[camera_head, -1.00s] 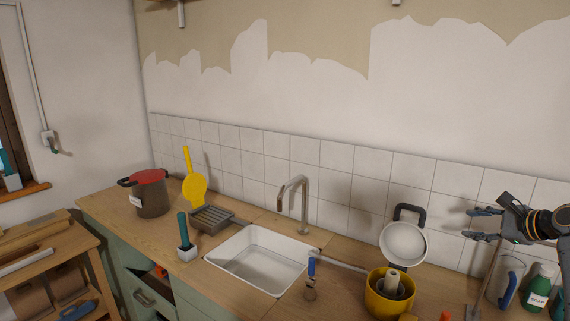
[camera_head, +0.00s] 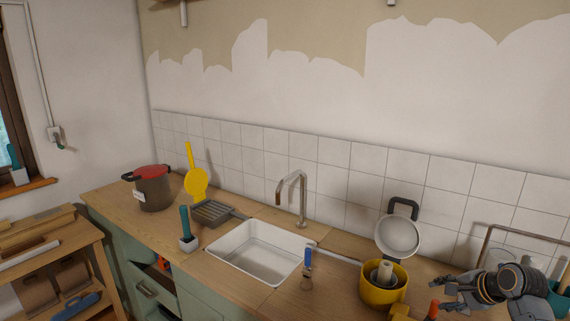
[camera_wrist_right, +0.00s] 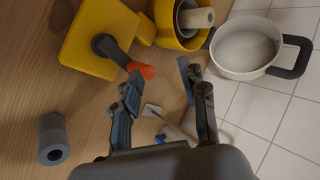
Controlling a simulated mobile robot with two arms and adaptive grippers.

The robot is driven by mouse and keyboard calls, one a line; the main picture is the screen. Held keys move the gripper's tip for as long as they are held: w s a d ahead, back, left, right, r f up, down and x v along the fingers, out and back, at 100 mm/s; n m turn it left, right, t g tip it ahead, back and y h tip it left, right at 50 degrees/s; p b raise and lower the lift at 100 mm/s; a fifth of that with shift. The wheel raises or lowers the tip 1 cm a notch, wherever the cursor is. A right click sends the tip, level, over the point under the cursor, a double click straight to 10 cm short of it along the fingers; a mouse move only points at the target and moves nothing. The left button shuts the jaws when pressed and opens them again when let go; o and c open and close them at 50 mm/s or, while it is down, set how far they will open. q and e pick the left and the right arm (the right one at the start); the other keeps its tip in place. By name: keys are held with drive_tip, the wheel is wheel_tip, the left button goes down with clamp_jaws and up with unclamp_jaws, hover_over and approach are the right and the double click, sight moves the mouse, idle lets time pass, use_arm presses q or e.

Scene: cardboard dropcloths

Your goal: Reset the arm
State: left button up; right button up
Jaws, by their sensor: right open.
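My right gripper (camera_head: 452,291) is at the lower right of the head view, above the right part of the counter. Its fingers are spread in the right wrist view (camera_wrist_right: 158,92), with nothing held between them. A yellow pot (camera_head: 383,291) stands to the left of the gripper, and it also shows at the top of the wrist view (camera_wrist_right: 172,28). A white pan (camera_head: 398,236) with a black handle leans behind the pot, against the tiles. My left gripper is not in the head view.
The white sink (camera_head: 255,262) and faucet (camera_head: 301,196) are left of the pot. A blue-handled brush (camera_head: 307,270) stands by the sink. A red-lidded pot (camera_head: 153,194) is far left.

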drive_tip(key=s+a+f+n+g+h, duration=0.1)
drive_tip(key=s+a+f+n+g, duration=0.2)
drive_tip(key=s+a+f+n, duration=0.8)
drive_tip(key=s+a+f+n+g+h, duration=0.1)
drive_tip(key=s+a+n, duration=0.25)
drive_tip(key=s, duration=0.95)
drive_tip(key=s+a+f+n, duration=0.15)
drive_tip(key=s+a, duration=0.35)
drive_tip(key=s, duration=0.9)
wheel_tip(320, 180, down, 30)
drive_tip(key=s+g+b, duration=0.2)
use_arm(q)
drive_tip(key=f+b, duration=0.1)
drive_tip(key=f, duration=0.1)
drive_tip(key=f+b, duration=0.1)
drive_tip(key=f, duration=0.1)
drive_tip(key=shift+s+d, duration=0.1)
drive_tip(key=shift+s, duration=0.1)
use_arm(e)
drive_tip(key=s+d+f+g, duration=0.1)
drive_tip(key=s+d+f, duration=0.2)
drive_tip(key=s+f, duration=1.2)
drive_tip(key=shift+s+f+h, duration=0.3)
drive_tip(key=shift+s+f, duration=0.05)
drive_tip(key=shift+s, duration=0.1)
